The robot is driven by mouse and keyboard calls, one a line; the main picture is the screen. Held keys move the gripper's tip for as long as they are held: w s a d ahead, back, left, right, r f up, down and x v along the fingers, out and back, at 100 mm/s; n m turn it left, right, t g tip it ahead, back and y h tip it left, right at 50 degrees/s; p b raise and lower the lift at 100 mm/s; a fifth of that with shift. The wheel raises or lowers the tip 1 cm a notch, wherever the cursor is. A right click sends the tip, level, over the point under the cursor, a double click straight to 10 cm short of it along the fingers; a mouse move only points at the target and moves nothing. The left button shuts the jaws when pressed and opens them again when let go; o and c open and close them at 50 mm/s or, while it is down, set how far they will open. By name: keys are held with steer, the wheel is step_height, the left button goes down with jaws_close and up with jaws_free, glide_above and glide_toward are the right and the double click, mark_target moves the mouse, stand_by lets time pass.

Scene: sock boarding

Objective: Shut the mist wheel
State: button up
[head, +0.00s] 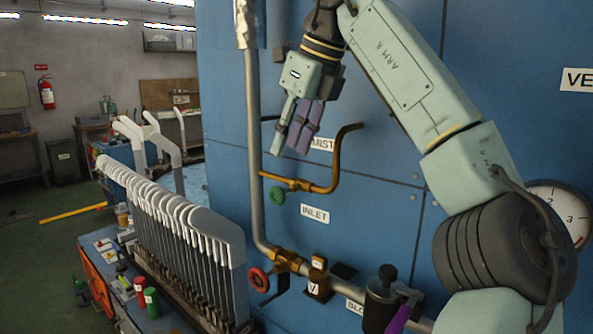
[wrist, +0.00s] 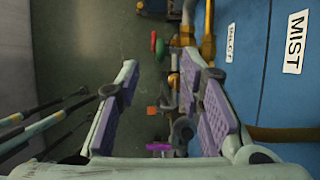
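The mist wheel is a small green handwheel (head: 277,196) on a brass valve, below the MIST label (head: 322,144) in the head view. It also shows in the wrist view as a green shape (wrist: 160,48) beyond the fingertips. My gripper (head: 290,150) points down above the green wheel, apart from it. In the wrist view its two purple-padded fingers (wrist: 158,72) stand wide apart with nothing between them. How far the wheel is turned cannot be told.
A red handwheel (head: 258,279) sits lower, below the INLET label (head: 315,213). A vertical grey pipe (head: 254,150) runs beside the gripper, and a curved brass pipe (head: 338,165) rises to its right. A rack of white sock boards (head: 185,230) stands at left.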

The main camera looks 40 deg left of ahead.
mark_target(277, 185)
steer(key=x, duration=1)
steer(key=shift+d+f, duration=0.15)
steer(key=shift+d, duration=0.05)
jaws_close()
stand_by(0.3)
